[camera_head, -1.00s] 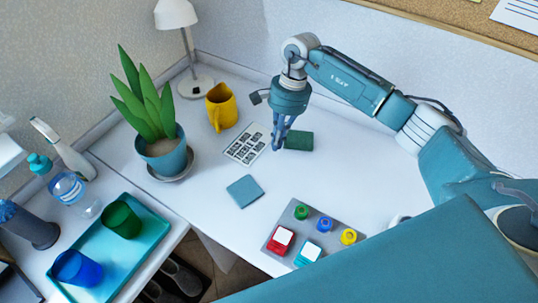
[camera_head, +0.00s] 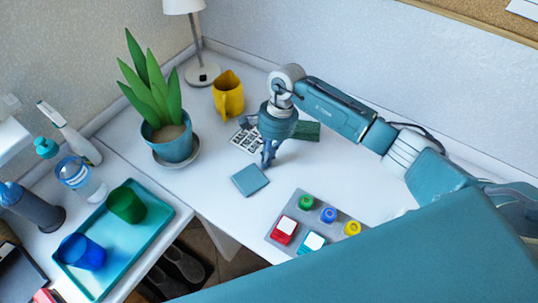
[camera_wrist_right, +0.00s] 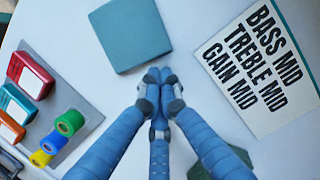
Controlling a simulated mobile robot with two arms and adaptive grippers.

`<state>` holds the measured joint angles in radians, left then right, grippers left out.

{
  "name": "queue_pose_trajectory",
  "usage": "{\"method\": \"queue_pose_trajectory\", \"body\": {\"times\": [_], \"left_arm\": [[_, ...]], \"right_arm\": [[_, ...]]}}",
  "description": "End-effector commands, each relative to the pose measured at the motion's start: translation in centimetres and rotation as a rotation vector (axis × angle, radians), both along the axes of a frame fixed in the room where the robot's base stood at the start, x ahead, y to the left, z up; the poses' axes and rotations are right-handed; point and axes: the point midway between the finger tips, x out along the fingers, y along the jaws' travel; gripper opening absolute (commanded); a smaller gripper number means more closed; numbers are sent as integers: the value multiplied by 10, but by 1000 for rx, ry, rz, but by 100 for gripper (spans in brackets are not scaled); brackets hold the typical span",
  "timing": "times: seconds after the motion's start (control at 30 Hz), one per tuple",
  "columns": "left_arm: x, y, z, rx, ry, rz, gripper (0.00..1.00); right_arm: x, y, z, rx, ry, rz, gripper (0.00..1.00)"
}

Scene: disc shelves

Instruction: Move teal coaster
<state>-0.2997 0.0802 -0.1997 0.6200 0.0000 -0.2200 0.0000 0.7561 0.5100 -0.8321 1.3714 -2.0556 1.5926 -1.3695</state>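The teal coaster (camera_head: 249,181) is a flat square lying on the white desk. In the right wrist view the teal coaster (camera_wrist_right: 130,34) is at the top, just beyond my fingertips. My right gripper (camera_head: 268,164) is above the desk at the coaster's far right corner. In the wrist view the fingertips of my right gripper (camera_wrist_right: 161,78) are together with nothing seen between them. The tips look beside the coaster's edge; contact cannot be told. My left gripper is not in view.
A printed card (camera_head: 246,141) and a dark green coaster (camera_head: 307,131) lie behind the gripper. A grey board (camera_head: 270,236) with coloured pieces is in front. A potted plant (camera_head: 172,149) and yellow mug (camera_head: 228,93) stand at left. The teal tray (camera_head: 150,228) holds two cups.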

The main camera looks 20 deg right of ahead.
Motion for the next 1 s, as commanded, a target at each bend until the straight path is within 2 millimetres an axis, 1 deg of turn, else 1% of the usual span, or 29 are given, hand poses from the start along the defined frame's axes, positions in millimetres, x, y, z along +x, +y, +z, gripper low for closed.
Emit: {"method": "queue_pose_trajectory", "body": {"times": [0.17,0.3,0.4,0.5,0.83,1.0], "left_arm": [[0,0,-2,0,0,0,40],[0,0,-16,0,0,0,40],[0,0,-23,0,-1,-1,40],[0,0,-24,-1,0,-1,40],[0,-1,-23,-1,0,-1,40],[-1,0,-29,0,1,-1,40]], "right_arm": [[0,2,-1,-1,-1,2,0],[-8,22,-4,-1,-3,6,0],[-13,36,-3,0,-2,5,0],[-17,42,-2,-1,0,1,0],[-17,41,-1,-2,3,0,0],[-15,35,-3,-4,1,-4,0]]}}
